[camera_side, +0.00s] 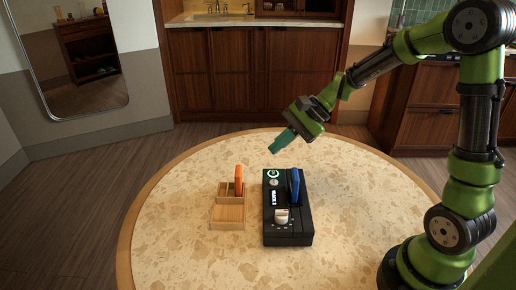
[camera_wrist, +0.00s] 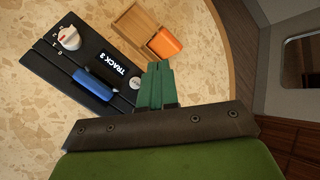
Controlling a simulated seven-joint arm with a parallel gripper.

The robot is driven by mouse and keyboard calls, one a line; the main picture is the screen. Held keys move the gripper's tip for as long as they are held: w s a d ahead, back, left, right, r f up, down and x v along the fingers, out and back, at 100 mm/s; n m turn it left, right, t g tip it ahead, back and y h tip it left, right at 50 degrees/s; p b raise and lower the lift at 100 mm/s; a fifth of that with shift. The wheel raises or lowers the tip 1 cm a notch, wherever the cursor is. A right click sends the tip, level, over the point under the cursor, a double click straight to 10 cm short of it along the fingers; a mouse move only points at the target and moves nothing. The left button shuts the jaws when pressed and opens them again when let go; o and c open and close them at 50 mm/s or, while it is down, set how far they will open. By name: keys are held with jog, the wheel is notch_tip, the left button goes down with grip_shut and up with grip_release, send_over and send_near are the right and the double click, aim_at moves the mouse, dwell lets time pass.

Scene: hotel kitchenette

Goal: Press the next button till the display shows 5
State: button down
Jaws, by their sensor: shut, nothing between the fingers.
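A black player box (camera_side: 288,238) stands on the round table. Its display (camera_wrist: 118,68) reads "TRACK 3" in the wrist view. Beyond the display on its top are a small pale round button (camera_wrist: 134,82) and, in the side view, a green-lit ring (camera_side: 273,174). I cannot read which button is the next button. My gripper (camera_side: 274,150) is shut and empty, in the air above the box's far end, touching nothing. Its green fingers (camera_wrist: 158,66) hide part of the wrist view.
A wooden tray (camera_side: 227,217) with an orange object (camera_side: 239,180) stands left of the box. The speckled table (camera_side: 350,200) is otherwise clear. Cabinets stand behind, and a mirror leans at the left.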

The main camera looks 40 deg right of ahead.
aim_at(277, 182)
jog(key=shift+f, duration=4)
jog(key=shift+f, duration=0.1)
jog(key=shift+f, duration=0.3)
jog(key=shift+s+f, duration=0.15)
jog(key=shift+f, duration=0.45)
jog(key=shift+r, duration=1.1)
